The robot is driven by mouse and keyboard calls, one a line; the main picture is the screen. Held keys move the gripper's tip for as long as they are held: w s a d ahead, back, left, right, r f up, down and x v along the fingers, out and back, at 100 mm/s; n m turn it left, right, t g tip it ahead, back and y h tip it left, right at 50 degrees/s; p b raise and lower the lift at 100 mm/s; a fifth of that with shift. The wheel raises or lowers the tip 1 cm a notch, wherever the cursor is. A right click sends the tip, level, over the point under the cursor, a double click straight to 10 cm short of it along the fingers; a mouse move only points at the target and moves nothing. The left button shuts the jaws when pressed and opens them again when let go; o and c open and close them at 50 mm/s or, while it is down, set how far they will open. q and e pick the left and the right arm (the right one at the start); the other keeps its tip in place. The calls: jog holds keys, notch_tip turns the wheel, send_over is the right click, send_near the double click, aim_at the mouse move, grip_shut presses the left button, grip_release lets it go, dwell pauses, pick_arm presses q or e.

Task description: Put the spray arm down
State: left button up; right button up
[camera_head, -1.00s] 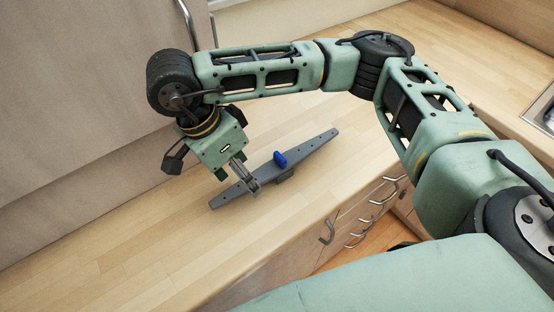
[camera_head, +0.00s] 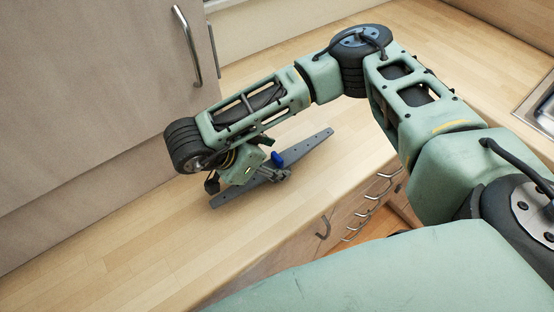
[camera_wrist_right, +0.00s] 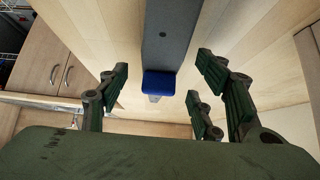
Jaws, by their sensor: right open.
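The spray arm (camera_head: 310,146) is a long grey bar with a blue hub (camera_head: 278,158). It appears to lie flat on the wooden counter, slanting from lower left to upper right. My right gripper (camera_head: 280,174) is close beside the blue hub and covers the middle of the bar in the head view. In the right wrist view, the fingers (camera_wrist_right: 160,100) are spread apart, with the blue hub (camera_wrist_right: 159,83) and grey bar (camera_wrist_right: 167,35) seen between them. I cannot tell whether a finger touches it. My left gripper is not in view.
The wooden counter (camera_head: 130,245) has free room left of and beyond the spray arm. Its front edge, with drawers and handles (camera_head: 368,208) below, is near the bar. A cabinet door (camera_head: 80,100) with a handle stands behind. A sink edge (camera_head: 540,105) is at right.

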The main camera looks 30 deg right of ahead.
jog(key=shift+d+f, duration=0.45)
jog(key=shift+f, duration=0.1)
jog(key=shift+w, duration=0.1)
jog(key=shift+c, duration=0.6)
jog(key=c, duration=1.3)
jog(key=shift+r, duration=0.15)
